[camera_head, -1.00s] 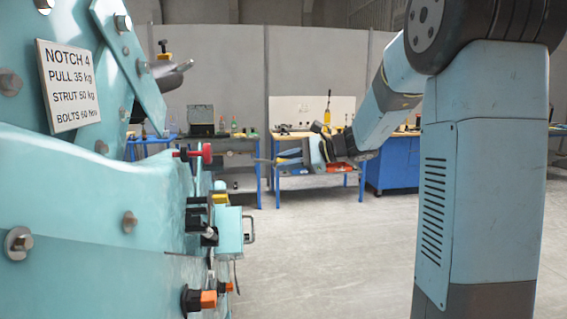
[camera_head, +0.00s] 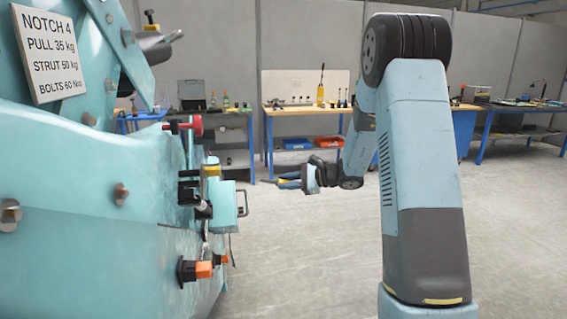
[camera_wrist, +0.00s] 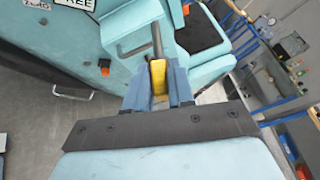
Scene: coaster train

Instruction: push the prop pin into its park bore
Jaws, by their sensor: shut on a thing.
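In the head view my gripper (camera_head: 287,182) hangs in free space right of the turquoise train car (camera_head: 90,190), pointing left toward it. In the wrist view its two blue-grey fingers are shut on a yellow piece (camera_wrist: 158,77) with a grey rod (camera_wrist: 157,42) running out ahead. This looks like the prop pin. In the wrist view the rod overlaps turquoise parts of the car beyond it; I cannot tell the gap. In the head view the held thing is too small to make out. I cannot tell which hole is the park bore.
A red knob (camera_head: 194,125), a turquoise box with a handle (camera_head: 224,205) and orange-tipped fittings (camera_head: 203,270) stick out from the car's side. A notice plate (camera_head: 48,52) is on the car. Workbenches (camera_head: 305,108) stand behind. The floor (camera_head: 310,255) between car and arm is clear.

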